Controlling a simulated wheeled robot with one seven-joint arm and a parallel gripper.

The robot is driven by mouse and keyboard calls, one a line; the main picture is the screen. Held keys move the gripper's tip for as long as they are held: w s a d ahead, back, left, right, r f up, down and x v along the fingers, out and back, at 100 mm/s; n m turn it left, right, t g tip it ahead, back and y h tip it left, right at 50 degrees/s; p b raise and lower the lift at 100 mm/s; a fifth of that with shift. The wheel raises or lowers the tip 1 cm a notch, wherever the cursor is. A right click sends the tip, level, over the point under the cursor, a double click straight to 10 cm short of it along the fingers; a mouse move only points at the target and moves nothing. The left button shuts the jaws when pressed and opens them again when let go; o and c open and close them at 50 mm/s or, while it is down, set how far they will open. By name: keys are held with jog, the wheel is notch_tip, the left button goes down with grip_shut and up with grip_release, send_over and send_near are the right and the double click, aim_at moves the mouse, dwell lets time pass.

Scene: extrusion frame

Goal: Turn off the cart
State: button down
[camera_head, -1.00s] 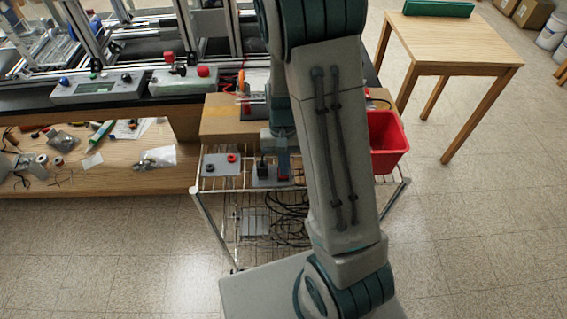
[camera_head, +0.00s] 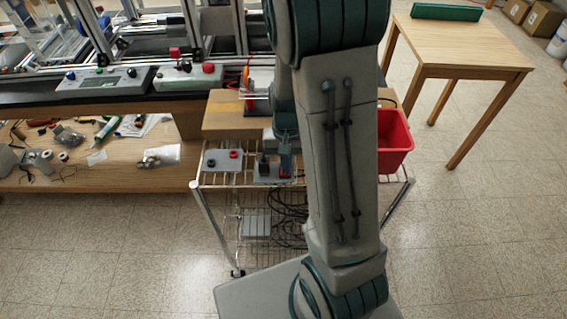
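The wire cart (camera_head: 196,185) stands in front of the workbench, below the middle of the view. On its top shelf at the left lies a grey plate (camera_head: 222,160) with one black and one red round part. To its right is a second grey plate (camera_head: 262,171) with a dark upright switch-like part (camera_head: 263,162) and something red at its right edge. My gripper (camera_head: 286,168) points down over the right side of this second plate. The arm and its small size hide the fingertips, so I cannot tell whether it touches or is open.
Control boxes (camera_head: 104,80) line the workbench. A wooden table (camera_head: 465,50) stands at the right. The floor at right is clear.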

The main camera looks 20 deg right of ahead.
jog(key=shift+s+a+f, duration=0.15)
jog(key=shift+s+f, duration=0.25)
jog(key=shift+f, duration=0.15)
jog(key=shift+w+d+r, duration=0.15)
jog(key=shift+w+d, duration=0.05)
jog(key=shift+w, duration=0.3)
jog(key=shift+r, duration=0.2)
jog(key=shift+w+r+p, duration=0.15)
jog(key=shift+r+p, duration=0.1)
jog(key=shift+p, duration=0.05)
jog(key=shift+w+d+r+p, duration=0.15)
jog(key=shift+w+r+p, duration=0.5)
jog(key=shift+r+p, duration=0.3)
jog(key=r, duration=0.1)
jog(key=s+r+p, duration=0.1)
jog(key=r, duration=0.1)
notch_tip(320, 180, up, 9)
jog(key=w+b, duration=0.1)
jog(key=shift+w+d, duration=0.2)
